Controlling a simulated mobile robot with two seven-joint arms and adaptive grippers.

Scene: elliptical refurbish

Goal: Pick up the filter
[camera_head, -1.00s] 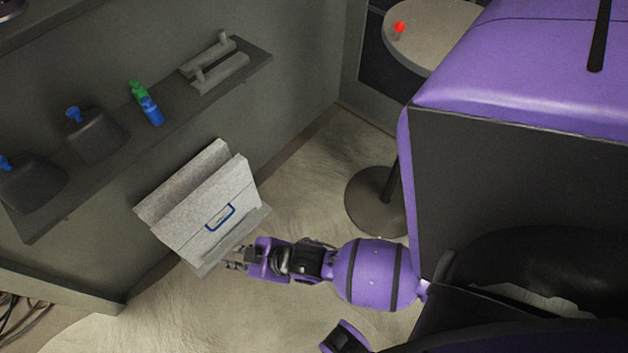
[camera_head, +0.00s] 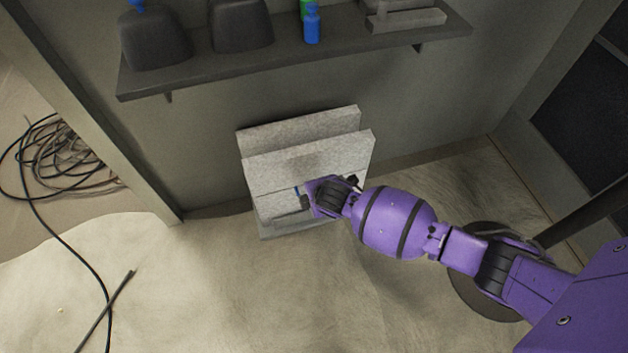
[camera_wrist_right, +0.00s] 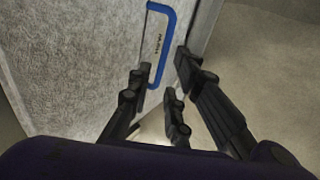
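The filter (camera_head: 312,156) is a pale grey, rough-faced block with a blue handle (camera_head: 297,190). It stands low against the wall in the head view, in front of a similar grey panel (camera_head: 290,126). My right gripper (camera_head: 304,201) is at its front face, partly covering the handle. In the right wrist view the filter (camera_wrist_right: 75,65) fills the left side. The open fingers (camera_wrist_right: 163,78) are on either side of the lower end of the blue handle (camera_wrist_right: 167,48); I cannot tell whether they touch it. My left gripper is not in view.
A dark wall shelf (camera_head: 290,55) above holds dark containers, a blue bottle (camera_head: 312,24) and grey parts. A cable bundle (camera_head: 62,165) lies at the left and a round stand base (camera_head: 478,298) at the right. The floor in front is mostly clear.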

